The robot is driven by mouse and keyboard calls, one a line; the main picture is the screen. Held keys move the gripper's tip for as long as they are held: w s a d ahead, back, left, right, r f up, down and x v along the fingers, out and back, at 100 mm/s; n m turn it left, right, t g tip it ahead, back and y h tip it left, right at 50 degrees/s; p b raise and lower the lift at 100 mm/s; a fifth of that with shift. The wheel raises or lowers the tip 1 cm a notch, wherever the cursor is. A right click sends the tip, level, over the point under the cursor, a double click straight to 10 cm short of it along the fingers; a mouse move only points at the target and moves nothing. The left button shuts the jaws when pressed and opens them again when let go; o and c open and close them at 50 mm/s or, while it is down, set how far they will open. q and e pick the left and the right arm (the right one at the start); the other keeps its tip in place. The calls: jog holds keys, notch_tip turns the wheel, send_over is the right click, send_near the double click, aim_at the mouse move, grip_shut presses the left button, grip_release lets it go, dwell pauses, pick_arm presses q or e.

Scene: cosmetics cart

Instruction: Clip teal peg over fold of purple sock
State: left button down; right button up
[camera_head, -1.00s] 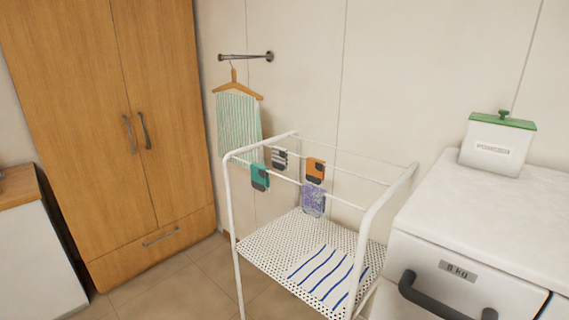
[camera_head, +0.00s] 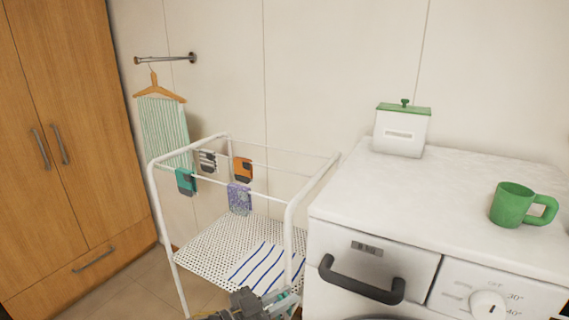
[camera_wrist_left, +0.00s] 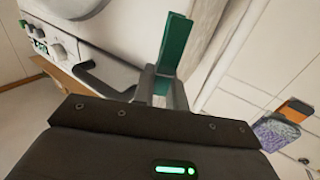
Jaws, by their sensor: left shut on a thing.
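The purple sock (camera_head: 239,200) hangs folded over the front rail of the white drying rack. It also shows at the right of the left wrist view (camera_wrist_left: 275,131). My left gripper (camera_head: 268,303) is at the bottom edge of the head view, in front of the rack and apart from the sock. It is shut on the teal peg (camera_wrist_left: 174,45), which points away from the jaws in the left wrist view. In the head view only a bit of teal shows at the gripper. My right gripper is out of view.
On the drying rack (camera_head: 290,230) hang a teal sock (camera_head: 185,181), a striped sock (camera_head: 207,160) and an orange sock (camera_head: 243,169). A striped cloth (camera_head: 262,268) lies on its shelf. The washing machine (camera_head: 400,236), bearing a green mug (camera_head: 515,203) and white box (camera_head: 401,132), stands right.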

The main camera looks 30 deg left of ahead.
pick_arm(q)
jog(key=shift+w+d, duration=0.1)
jog(key=shift+d, duration=0.1)
jog(key=shift+w+r, duration=0.15)
jog(key=shift+r, duration=0.2)
jog(key=w+a+r+y+p, duration=0.1)
jog(key=w+a+r+p, duration=0.25)
jog(key=r, duration=0.25)
jog(key=w+a+r+n+p, duration=0.1)
jog(key=w+a+r+p, duration=0.1)
jog(key=r+p, duration=0.25)
jog(key=w+a+r+y+p, duration=0.1)
jog(key=w+a+r+p, duration=0.15)
jog(key=r, duration=0.45)
jog(key=w+a+r+n+t+y+p, duration=0.1)
jog(key=w+a+r+n+y+p, duration=0.1)
jog(key=a+r, duration=0.3)
jog(key=w+a+r+n+t+y+p, duration=0.1)
jog(key=w+a+r+y+p, duration=0.3)
jog(key=a, duration=0.6)
jog(key=shift+w+r+n+y, duration=0.4)
jog(key=shift+w+r+n, duration=0.15)
jog(key=shift+n, duration=0.35)
jog(key=shift+s+a+f, duration=0.1)
